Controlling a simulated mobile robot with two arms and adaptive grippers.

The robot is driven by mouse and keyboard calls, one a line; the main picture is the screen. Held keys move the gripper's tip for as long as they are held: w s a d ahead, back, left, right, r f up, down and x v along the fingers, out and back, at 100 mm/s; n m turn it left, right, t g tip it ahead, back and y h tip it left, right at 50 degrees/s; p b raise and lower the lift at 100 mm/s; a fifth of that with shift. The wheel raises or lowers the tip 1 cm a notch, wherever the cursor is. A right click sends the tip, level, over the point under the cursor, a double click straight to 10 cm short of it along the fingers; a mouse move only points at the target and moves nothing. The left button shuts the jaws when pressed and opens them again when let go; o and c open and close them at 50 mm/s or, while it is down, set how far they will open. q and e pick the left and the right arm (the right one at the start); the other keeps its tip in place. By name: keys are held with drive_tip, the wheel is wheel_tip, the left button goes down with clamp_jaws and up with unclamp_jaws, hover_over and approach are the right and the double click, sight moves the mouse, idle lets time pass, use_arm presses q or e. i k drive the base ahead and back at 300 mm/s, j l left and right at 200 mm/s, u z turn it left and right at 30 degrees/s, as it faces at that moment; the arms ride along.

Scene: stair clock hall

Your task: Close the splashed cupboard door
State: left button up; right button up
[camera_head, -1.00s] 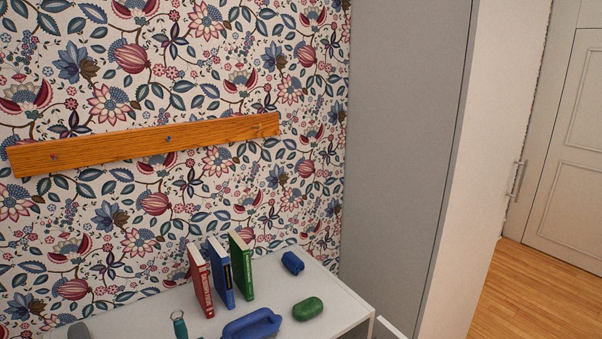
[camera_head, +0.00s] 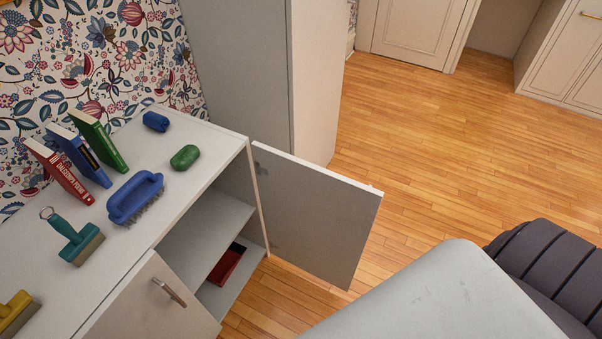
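A low white cupboard (camera_head: 218,146) stands against the papered wall at the left. Its right-hand door (camera_head: 315,215) stands wide open, swung out to the right from the cupboard's far end. The door's grey face toward me has faint marks, but I cannot clearly make out splashes. The left-hand door (camera_head: 145,308), with a metal handle (camera_head: 169,292), looks shut or nearly so. Neither gripper is in view.
A blue brush (camera_head: 135,197), green-handled brush (camera_head: 76,240), yellow brush (camera_head: 14,313), several books (camera_head: 98,140), a green item (camera_head: 185,157) and a blue item (camera_head: 156,121) are on top. A red tray (camera_head: 227,264) lies inside. Wooden floor (camera_head: 430,150) beyond the open door is clear.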

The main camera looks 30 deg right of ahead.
sight(319, 220)
drive_tip(key=l+u, duration=0.3)
drive_tip(key=u, duration=0.2)
drive_tip(key=l+u, duration=0.3)
drive_tip(key=u, duration=0.15)
drive_tip(key=k+l+u, duration=0.1)
drive_tip(key=l, duration=0.3)
drive_tip(key=k+l+u, duration=0.1)
drive_tip(key=l, duration=0.3)
drive_tip(key=k+l+u, duration=0.1)
drive_tip(key=l, duration=0.3)
drive_tip(key=k+l+u, duration=0.1)
drive_tip(key=k+l, duration=0.15)
drive_tip(key=l, duration=0.15)
drive_tip(key=k+l+u, duration=0.1)
drive_tip(key=l, duration=0.25)
drive_tip(key=k+l+u, duration=0.15)
drive_tip(key=k+l, duration=0.1)
drive_tip(key=l, duration=0.1)
